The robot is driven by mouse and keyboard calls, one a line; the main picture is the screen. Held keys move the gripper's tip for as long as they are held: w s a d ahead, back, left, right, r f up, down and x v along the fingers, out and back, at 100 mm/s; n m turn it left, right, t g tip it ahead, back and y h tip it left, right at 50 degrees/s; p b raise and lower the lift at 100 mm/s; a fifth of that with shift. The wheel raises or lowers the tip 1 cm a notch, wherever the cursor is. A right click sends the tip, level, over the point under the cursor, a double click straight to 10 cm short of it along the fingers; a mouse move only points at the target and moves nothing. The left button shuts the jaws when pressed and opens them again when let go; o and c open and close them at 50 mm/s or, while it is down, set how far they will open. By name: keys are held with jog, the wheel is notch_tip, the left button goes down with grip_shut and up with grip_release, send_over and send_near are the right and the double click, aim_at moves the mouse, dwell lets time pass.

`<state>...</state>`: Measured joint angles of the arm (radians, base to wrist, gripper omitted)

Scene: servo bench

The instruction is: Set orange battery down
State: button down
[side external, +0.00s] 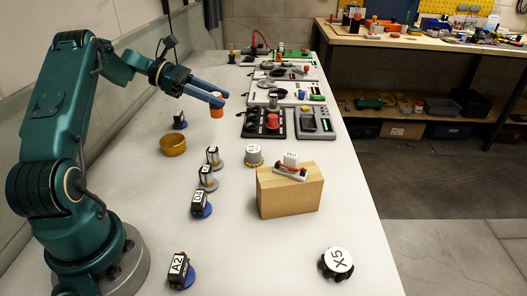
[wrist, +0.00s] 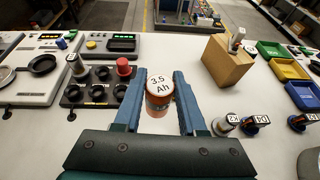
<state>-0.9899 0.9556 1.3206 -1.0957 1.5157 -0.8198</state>
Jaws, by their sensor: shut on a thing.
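The orange battery (side external: 217,111) is a short cylinder held between the blue fingers of my gripper (side external: 215,97). In the wrist view the battery (wrist: 158,103) shows a white top marked "3.5 Ah" and stands between the fingertips (wrist: 157,88). My gripper is shut on it. In the side view it hangs at the finger ends, over the white bench left of the black socket block. I cannot tell whether its base touches the bench.
The black socket block (wrist: 89,97) has several round sockets, with a red-topped cylinder (wrist: 123,66) on it. A brown box (side external: 290,192), a brass cup (side external: 173,145) and several labelled parts on blue bases (side external: 201,205) stand around. The bench (side external: 130,190) is clear between them.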

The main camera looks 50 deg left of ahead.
notch_tip(320, 180, down, 10)
jog(key=shift+r, duration=0.1)
dwell(0.4)
jog(key=shift+c, duration=2.4)
grip_release()
